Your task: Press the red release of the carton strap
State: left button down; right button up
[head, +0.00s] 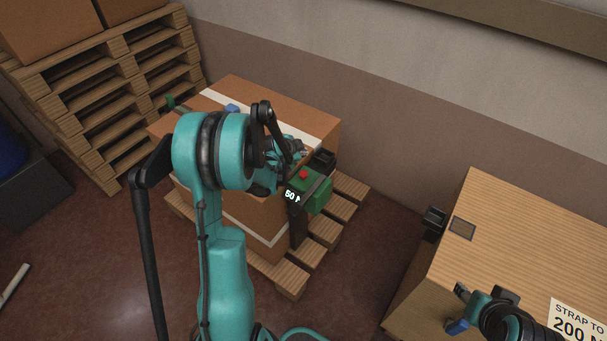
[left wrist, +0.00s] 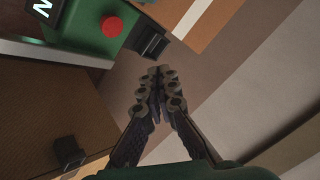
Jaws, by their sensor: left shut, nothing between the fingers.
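The red release (head: 303,175) is a small round button on top of the green strap tensioner (head: 319,196), whose display reads about 50. The tensioner sits at the near right edge of the brown carton (head: 322,118), which has a white strap (head: 211,95). My left gripper (head: 296,147) is just behind the release, partly hidden by its own arm. In the left wrist view its fingers (left wrist: 158,76) are shut and empty, apart from the red button (left wrist: 112,27), which lies up and to the left. My right gripper (head: 461,308) is at the lower right, its jaws unclear.
The carton stands on a wooden pallet (head: 290,283). A stack of pallets (head: 100,90) bearing boxes is at the back left. A wooden table (head: 500,235) with a sign (head: 577,325) reading "STRAP TO 200" is at the right. A wall runs close behind the carton.

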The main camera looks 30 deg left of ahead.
pick_arm(q)
jog(key=b, duration=0.5)
send_over(305, 172)
jog(key=s, duration=0.2)
notch_tip(305, 172, down, 8)
jog(key=shift+w+r, duration=0.1)
jog(key=shift+r, duration=0.15)
jog(key=shift+f, duration=0.45)
jog(key=shift+f, duration=0.45)
jog(key=shift+f, duration=0.85)
dwell(1.2)
jog(key=shift+r, duration=0.1)
jog(key=shift+r+p, duration=0.95)
jog(key=shift+r, duration=0.3)
